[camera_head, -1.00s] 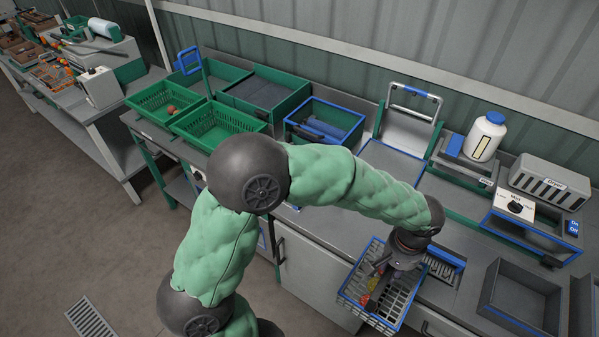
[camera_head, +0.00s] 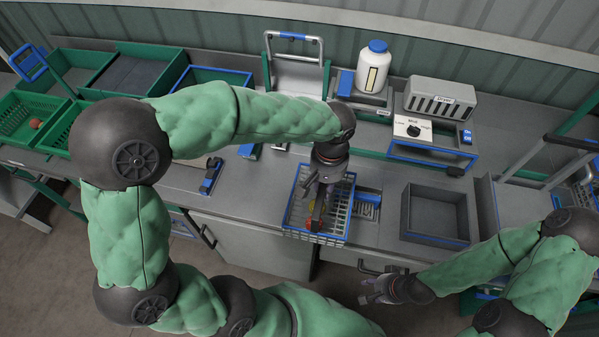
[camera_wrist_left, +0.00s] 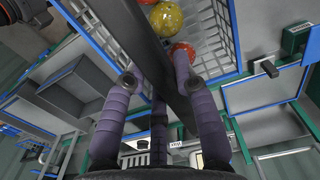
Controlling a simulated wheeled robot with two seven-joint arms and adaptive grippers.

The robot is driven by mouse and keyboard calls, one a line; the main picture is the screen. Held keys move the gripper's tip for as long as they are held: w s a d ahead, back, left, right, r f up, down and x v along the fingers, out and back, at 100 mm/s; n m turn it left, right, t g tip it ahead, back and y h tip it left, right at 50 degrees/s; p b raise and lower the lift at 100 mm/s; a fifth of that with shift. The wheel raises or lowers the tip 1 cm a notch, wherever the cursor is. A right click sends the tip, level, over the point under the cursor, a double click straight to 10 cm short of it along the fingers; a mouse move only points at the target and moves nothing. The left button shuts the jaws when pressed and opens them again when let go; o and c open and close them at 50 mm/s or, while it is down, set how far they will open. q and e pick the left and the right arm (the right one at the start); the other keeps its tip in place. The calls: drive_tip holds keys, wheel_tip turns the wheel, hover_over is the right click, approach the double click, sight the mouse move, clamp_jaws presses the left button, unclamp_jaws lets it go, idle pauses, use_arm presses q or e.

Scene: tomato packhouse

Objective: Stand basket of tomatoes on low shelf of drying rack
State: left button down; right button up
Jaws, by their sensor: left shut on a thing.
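My left gripper (camera_head: 325,185) is shut on the dark handle bar of a grey wire basket with a blue rim (camera_head: 345,222). The basket is at the counter's front edge; I cannot tell whether it touches the counter. Red and yellow tomatoes (camera_head: 316,222) are in it, partly hidden by the gripper. In the left wrist view the fingers (camera_wrist_left: 165,90) close on the bar, with a yellow tomato (camera_wrist_left: 166,20) and a red tomato (camera_wrist_left: 182,50) beyond. My right gripper (camera_head: 368,287) appears open and empty, in front of the counter. I cannot clearly identify the drying rack.
A dark open tray (camera_head: 435,240) is right of the basket. Behind stand a vented grey box (camera_head: 440,100), a dial unit (camera_head: 415,130) and a white jar with a blue cap (camera_head: 373,70). Green crates (camera_head: 85,75) are at the left. A green-framed stand (camera_head: 560,160) is at the far right.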

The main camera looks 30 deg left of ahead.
sight(306, 180)
use_arm(q)
drive_tip(key=w+a+f, duration=0.4)
drive_tip(key=a, duration=0.1)
drive_tip(key=w+a+f, duration=0.2)
drive_tip(key=f, duration=0.1)
drive_tip(key=shift+w+a+b, duration=0.1)
drive_tip(key=shift+a+b, duration=0.15)
drive_tip(key=shift+b, duration=0.15)
drive_tip(key=shift+w+a+f, duration=0.45)
drive_tip(key=shift+a+f, duration=0.05)
drive_tip(key=shift+f, duration=0.25)
drive_tip(key=shift+w+f, duration=0.1)
drive_tip(key=shift+f, duration=1.5)
drive_tip(key=shift+b, duration=0.35)
drive_tip(key=c, duration=1.4)
unclamp_jaws()
drive_tip(key=shift+f, duration=0.2)
drive_tip(key=o, duration=0.4)
drive_tip(key=shift+r, duration=0.1)
